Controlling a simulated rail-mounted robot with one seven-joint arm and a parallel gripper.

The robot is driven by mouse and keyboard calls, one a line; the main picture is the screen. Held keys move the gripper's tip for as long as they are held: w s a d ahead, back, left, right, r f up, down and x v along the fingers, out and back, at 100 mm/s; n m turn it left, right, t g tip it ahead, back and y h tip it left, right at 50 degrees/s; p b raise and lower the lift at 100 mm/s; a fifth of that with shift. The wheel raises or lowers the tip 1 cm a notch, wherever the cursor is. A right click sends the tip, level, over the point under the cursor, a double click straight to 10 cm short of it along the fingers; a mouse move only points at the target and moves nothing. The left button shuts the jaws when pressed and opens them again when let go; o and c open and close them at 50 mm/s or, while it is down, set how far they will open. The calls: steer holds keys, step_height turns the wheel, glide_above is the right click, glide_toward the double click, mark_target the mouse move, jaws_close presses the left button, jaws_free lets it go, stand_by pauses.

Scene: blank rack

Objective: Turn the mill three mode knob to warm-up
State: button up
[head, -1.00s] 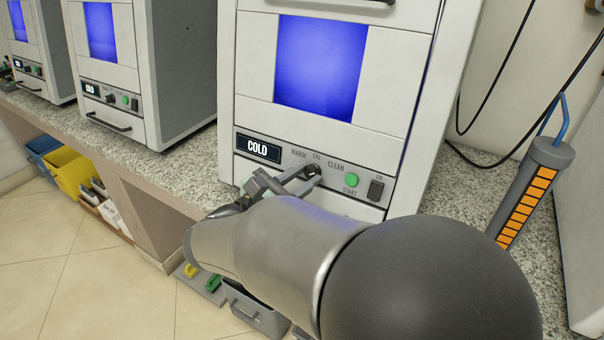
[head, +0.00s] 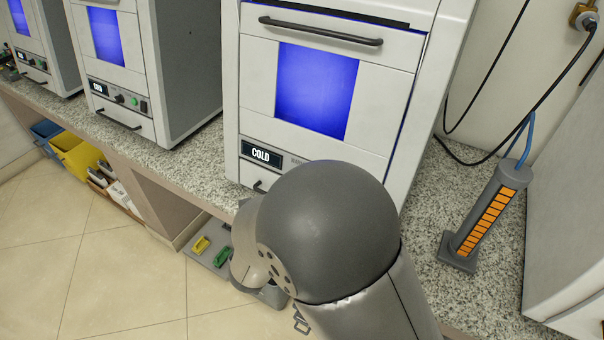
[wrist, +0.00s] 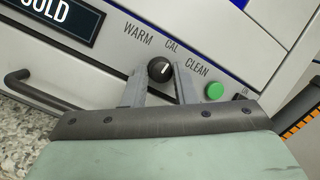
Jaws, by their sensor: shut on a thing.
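The mode knob (wrist: 158,66) is a round black knob with a white pointer line on the nearest white mill (head: 262,100). In the wrist view the labels WARM, CAL and CLEAN arc above it, and its pointer faces roughly towards CAL. My gripper (wrist: 160,78) has one finger on each side of the knob and is shut on it. The mill's display (head: 261,156) reads COLD. In the head view my arm hides the knob and the gripper.
A green start button (wrist: 214,91) and a dark switch (wrist: 243,102) sit right of the knob. A dark drawer handle (wrist: 25,92) lies lower left. A grey device with orange bars (head: 485,215) stands on the speckled counter at right.

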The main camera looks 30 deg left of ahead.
steer(key=shift+w+d+r+n+g+y+p, duration=0.1)
steer(key=shift+n+g+y+p, duration=0.5)
steer(key=shift+n+p, duration=1.9)
steer(key=shift+s+d+r+n+g+y+p, duration=0.15)
steer(key=shift+n+g+y+p, duration=0.5)
steer(key=shift+n+p, duration=1.8)
steer(key=shift+w+d+r+n+g+y+p, duration=0.15)
steer(key=shift+n+g+y+p, duration=0.45)
steer(key=shift+n+p, duration=1.9)
steer(key=shift+f+n+y, duration=0.15)
steer(key=shift+n+y, duration=0.1)
steer(key=shift+n, duration=0.1)
steer(key=o, duration=1)
steer(key=b+v, duration=0.3)
steer(key=v, duration=1.4)
steer(key=shift+s+f, duration=0.1)
steer(key=shift+s, duration=0.15)
